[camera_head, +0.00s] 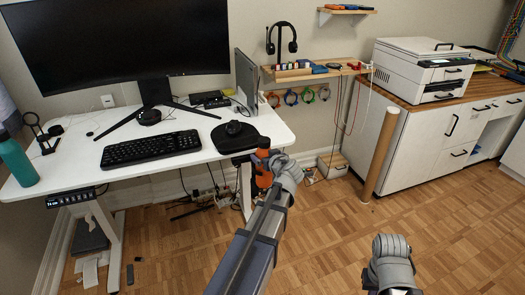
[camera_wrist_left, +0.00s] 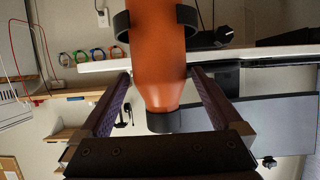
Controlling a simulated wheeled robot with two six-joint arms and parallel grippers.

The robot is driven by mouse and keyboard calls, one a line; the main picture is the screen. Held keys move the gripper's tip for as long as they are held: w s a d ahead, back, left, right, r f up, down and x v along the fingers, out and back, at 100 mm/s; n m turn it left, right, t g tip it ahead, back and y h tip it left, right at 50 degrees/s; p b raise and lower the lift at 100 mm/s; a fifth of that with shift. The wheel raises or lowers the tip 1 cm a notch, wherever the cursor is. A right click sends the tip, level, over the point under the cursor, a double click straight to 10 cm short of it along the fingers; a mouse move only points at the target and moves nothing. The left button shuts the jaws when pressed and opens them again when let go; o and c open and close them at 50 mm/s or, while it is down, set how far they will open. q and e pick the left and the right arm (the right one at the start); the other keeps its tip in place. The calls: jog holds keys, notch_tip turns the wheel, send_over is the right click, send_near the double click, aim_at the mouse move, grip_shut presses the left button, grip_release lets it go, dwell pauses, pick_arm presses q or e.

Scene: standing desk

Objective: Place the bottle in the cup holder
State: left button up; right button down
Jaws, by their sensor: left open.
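An orange bottle (camera_head: 263,179) with a dark cap stands upright at the right end of the desk, below the desktop edge. It fills the middle of the left wrist view (camera_wrist_left: 160,60), which is upside down. A black cup holder (camera_wrist_left: 122,26) shows as curved arms on both sides of the bottle's lower body; the bottle sits between them. My left gripper (camera_wrist_left: 160,82) is open, with one finger on each side of the bottle's upper part and gaps beside it. In the head view, this gripper (camera_head: 268,163) partly hides the bottle and holder. My right gripper is out of view.
The white desk (camera_head: 75,170) holds a monitor, keyboard (camera_head: 150,149), mouse (camera_head: 234,128) and teal bottle (camera_head: 16,160). A cardboard tube (camera_head: 381,152) stands before the white cabinet (camera_head: 428,140). Open wooden floor lies in front.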

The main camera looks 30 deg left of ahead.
pick_arm(q)
jog(key=p+v, duration=0.2)
jog(key=v, duration=0.5)
dwell(0.3)
jog(key=s+d+r+m+g+h+p, duration=0.3)
jog(key=s+d+p, duration=0.4)
jog(key=d, duration=0.3)
jog(key=s+d+r+m+g+h+p, duration=0.2)
jog(key=s+d+m+p, duration=0.4)
jog(key=d, duration=0.4)
jog(key=s+d+r+m+g+h+p, duration=0.3)
jog(key=s+d+m+g+h+p, duration=0.1)
jog(key=s+d+p, duration=0.4)
jog(key=shift+s+d+r+m+p, duration=0.3)
jog(key=shift+d+p, duration=0.3)
jog(key=shift+d, duration=0.5)
